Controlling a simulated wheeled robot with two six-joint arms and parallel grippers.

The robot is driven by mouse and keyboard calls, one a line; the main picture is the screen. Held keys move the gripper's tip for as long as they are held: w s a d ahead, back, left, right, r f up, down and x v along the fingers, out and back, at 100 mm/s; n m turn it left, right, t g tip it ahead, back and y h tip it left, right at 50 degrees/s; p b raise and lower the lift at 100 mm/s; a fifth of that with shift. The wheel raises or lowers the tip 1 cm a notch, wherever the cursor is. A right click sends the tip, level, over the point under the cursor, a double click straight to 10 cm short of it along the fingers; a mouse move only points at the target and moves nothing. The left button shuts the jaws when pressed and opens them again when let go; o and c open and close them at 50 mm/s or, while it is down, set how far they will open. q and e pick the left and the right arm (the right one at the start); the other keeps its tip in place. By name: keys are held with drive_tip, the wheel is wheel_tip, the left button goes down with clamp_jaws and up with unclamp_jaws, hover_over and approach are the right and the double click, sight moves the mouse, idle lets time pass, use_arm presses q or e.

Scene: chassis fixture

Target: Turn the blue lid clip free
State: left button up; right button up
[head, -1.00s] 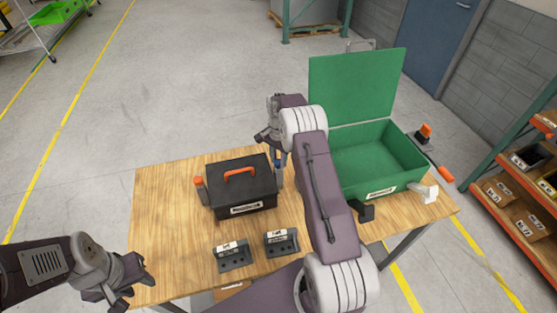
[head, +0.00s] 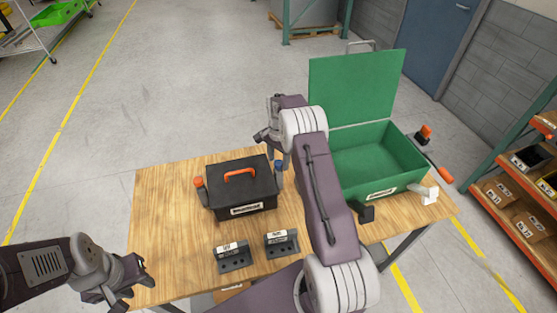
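The black toolbox (head: 240,192) with an orange lid handle sits on the wooden table, its lid down. The blue lid clip (head: 278,166) is a small blue piece at the box's right side. An orange clip (head: 199,182) is at its left side. My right gripper (head: 277,150) hangs just above and behind the blue clip, pointing down. Its fingertips are small and partly hidden by its own wrist, so I cannot tell whether they touch the clip. My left gripper (head: 138,283) is open and empty over the table's front left corner.
A green case (head: 375,160) with its lid raised stands at the right of the table. Two dark holed blocks (head: 232,258) with labels lie in front of the toolbox. An orange-handled tool lies past the case. The table's left side is clear.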

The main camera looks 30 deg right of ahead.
sight(279, 162)
drive_tip(key=shift+w+r, duration=0.1)
drive_tip(key=shift+r, duration=0.3)
wheel_tip(279, 162, up, 8)
drive_tip(key=b, duration=0.2)
drive_tip(key=shift+r, duration=0.15)
